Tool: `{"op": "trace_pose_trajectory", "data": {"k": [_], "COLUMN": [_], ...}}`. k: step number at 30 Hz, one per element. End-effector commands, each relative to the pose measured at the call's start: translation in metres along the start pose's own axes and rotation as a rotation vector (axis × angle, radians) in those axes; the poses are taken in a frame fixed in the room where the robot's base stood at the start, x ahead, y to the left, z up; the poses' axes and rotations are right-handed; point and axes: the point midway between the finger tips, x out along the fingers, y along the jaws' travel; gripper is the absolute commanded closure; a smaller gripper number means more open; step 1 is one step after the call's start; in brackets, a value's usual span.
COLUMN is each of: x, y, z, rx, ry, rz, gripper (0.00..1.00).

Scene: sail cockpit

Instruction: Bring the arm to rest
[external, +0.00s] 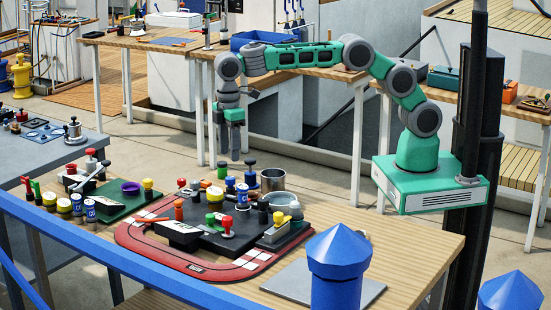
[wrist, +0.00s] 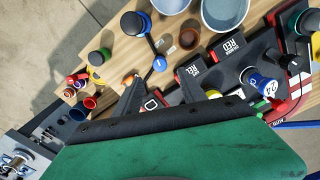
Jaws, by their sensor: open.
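My arm is green and grey and reaches left from its green base over the wooden table (external: 400,232). My gripper (external: 229,150) hangs down above the far edge of the table, with its fingers apart and nothing between them. In the wrist view my gripper (wrist: 160,85) shows two dark fingers spread over the table items, below them and not visibly touching.
Below is a red-edged track board (external: 150,245) with black blocks and coloured knobs. A metal cup (external: 272,180) and a bowl (external: 284,199) stand near my gripper. A blue pointed post (external: 338,265) rises in front. A blue bin (external: 262,40) sits on the back bench.

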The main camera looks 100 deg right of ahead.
Motion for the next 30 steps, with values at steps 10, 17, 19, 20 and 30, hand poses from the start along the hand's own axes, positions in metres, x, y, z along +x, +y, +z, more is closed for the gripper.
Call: {"op": "trace_pose_trajectory", "data": {"k": [10, 17, 19, 20, 30], "x": [-0.017, -0.065, -0.069, -0.068, -0.014], "y": [-0.003, -0.029, -0.041, -0.046, -0.09], "z": [0.014, 0.107, 0.143, 0.16, 0.294], "rx": [0.021, 0.138, 0.177, 0.194, 0.339], "ry": [0.021, 0.122, 0.156, 0.171, 0.297], "rz": [0.007, 0.035, 0.042, 0.044, 0.059], "gripper": [0.51, 0.51, 0.51, 0.51, 0.51]}}
